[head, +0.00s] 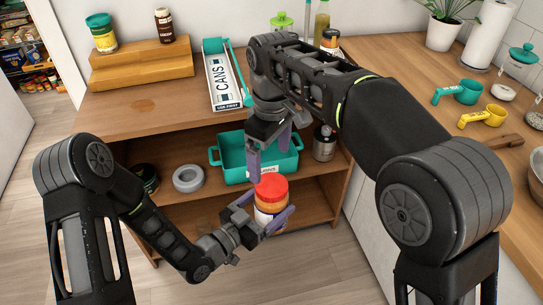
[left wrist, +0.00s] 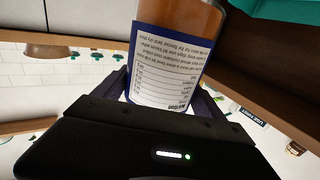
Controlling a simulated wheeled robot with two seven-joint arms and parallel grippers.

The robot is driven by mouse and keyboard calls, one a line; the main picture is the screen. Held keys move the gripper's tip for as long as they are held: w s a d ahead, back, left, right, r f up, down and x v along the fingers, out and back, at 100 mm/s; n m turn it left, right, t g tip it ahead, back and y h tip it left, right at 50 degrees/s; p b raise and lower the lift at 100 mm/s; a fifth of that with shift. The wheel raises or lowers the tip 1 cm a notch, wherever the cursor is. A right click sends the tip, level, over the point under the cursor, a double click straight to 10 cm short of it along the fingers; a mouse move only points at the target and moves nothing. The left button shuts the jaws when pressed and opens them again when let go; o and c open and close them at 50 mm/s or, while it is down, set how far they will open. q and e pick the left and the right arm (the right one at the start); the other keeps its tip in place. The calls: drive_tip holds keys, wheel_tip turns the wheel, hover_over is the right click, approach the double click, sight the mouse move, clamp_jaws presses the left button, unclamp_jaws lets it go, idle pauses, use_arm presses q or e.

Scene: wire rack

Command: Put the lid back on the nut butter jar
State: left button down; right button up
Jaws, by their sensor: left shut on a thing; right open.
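The nut butter jar (head: 268,213) is brown with a pale label and is upright in the head view, in front of the lower shelf. My left gripper (head: 266,217) is shut on the jar's body from the near side. In the left wrist view the jar (left wrist: 175,60) shows its printed label between the fingers. The red lid (head: 271,187) is on top of the jar; I cannot tell whether it is tight. My right gripper (head: 270,158) is open, pointing down just above the lid, with nothing between its fingers.
A teal bin (head: 231,175) stands on the shelf behind the jar, with a grey ring (head: 188,178) to its left and a metal canister (head: 324,144) to its right. A CANS tray (head: 223,80) and wooden riser (head: 140,68) are on the top. The counter (head: 400,60) runs along the right.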

sight(271, 184)
drive_tip(key=n, duration=0.4)
drive_tip(key=shift+s+d+r+n, duration=0.1)
drive_tip(key=shift+s+r+n, duration=0.05)
drive_tip(key=shift+n, duration=0.25)
drive_tip(key=n, duration=0.4)
drive_tip(key=shift+s+n, duration=0.1)
drive_tip(key=shift+n, duration=0.3)
drive_tip(key=shift+f, duration=4.05)
drive_tip(key=shift+c, duration=0.4)
